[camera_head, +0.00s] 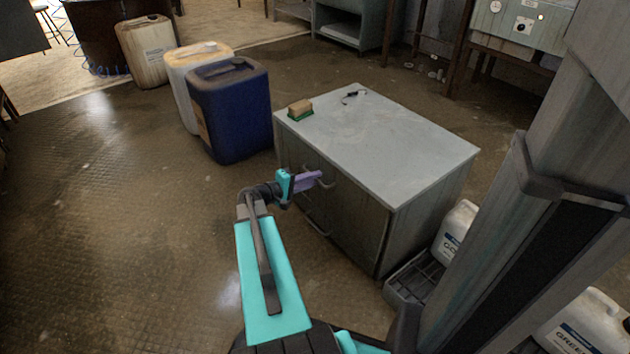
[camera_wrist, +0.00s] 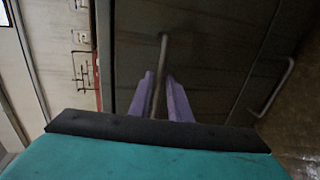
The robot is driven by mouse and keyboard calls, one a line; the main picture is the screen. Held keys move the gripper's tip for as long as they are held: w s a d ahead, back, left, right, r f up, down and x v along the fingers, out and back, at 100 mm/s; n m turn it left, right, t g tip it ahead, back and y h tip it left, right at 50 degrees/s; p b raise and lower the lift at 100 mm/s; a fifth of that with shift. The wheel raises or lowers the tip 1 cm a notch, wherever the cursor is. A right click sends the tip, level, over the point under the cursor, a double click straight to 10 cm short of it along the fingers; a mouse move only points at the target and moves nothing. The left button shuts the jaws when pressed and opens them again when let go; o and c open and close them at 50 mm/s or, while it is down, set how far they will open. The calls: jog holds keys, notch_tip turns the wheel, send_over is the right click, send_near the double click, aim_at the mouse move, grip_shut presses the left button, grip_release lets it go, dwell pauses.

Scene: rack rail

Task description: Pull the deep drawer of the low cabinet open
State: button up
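The low cabinet (camera_head: 400,150) has a pale top and a dark, worn front that faces left in the head view. Bar handles show on this front; a lower one (camera_head: 317,217) also shows in the wrist view (camera_wrist: 277,88). My gripper (camera_head: 318,179) is at the upper part of the front. In the wrist view its two purple fingers (camera_wrist: 160,88) stand either side of another bar handle (camera_wrist: 163,55), with narrow gaps visible near the tips. The drawer fronts look flush and closed. I cannot tell from the front which drawer is the deep one.
A sponge (camera_head: 300,109) and a small dark item (camera_head: 354,94) lie on the cabinet top. A blue canister (camera_head: 230,110) and a white canister (camera_head: 180,75) stand beyond its left side. A grey crate (camera_head: 405,285) and a white jug (camera_head: 455,228) are at its right. Floor before the front is clear.

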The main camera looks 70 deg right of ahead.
jog(key=shift+s+d+f, duration=0.1)
jog(key=shift+s+d, duration=0.2)
jog(key=shift+d, duration=0.2)
grip_shut()
jog(key=shift+d, duration=0.1)
jog(key=shift+a, duration=0.2)
